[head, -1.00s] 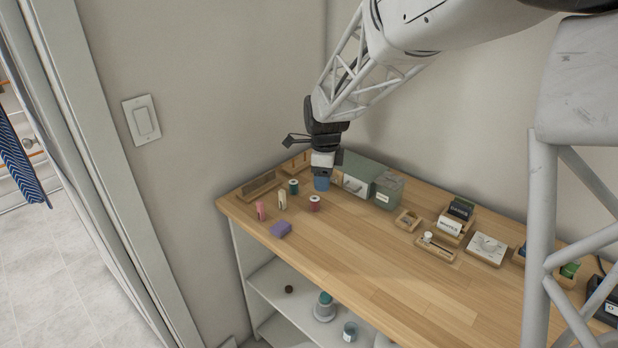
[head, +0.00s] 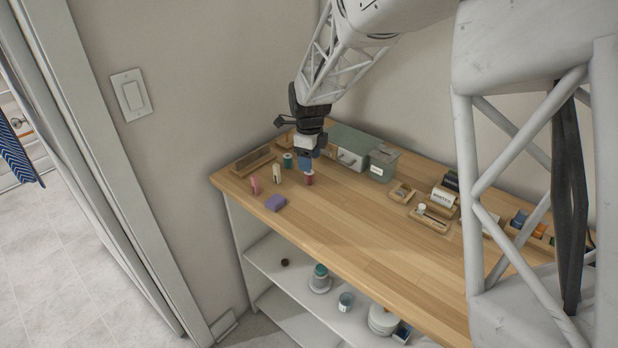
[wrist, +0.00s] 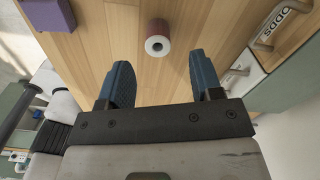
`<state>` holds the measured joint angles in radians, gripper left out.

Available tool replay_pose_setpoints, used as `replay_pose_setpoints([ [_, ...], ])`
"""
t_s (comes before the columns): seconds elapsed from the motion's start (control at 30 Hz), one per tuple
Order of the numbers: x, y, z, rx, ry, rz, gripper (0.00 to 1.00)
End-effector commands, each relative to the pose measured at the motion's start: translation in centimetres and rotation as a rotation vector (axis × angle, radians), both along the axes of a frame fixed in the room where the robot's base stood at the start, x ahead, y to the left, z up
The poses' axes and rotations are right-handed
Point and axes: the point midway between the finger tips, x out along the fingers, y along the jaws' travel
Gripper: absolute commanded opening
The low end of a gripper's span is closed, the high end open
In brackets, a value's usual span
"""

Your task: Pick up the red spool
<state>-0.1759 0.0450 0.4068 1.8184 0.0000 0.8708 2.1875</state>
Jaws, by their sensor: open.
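The red spool (head: 309,180) stands upright on the wooden table, just below my gripper (head: 307,170) in the head view. In the wrist view the red spool (wrist: 158,38) shows its pale top end with a dark hole, ahead of the fingertips and roughly between their lines. My gripper (wrist: 160,78) has its two blue fingers spread apart with nothing between them. In the head view the fingers partly cover the spool's top, and I cannot tell the exact gap.
A purple block (head: 275,203), a pink item (head: 255,186), a cream spool (head: 277,174) and a green spool (head: 288,160) stand to the left. A green-grey box (head: 352,149) and a lidded bin (head: 381,165) are behind right. The table's front middle is clear.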

Motion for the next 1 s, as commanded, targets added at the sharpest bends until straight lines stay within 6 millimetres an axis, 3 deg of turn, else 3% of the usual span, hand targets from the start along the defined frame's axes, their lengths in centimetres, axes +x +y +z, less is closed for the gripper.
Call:
replay_pose_setpoints([
  [0.57, -0.1, 0.0, -1.3, 0.000, 0.001, 0.000, 0.59],
  [1.0, -0.2, 0.2, -5.7, 0.000, 0.002, 0.000, 0.59],
])
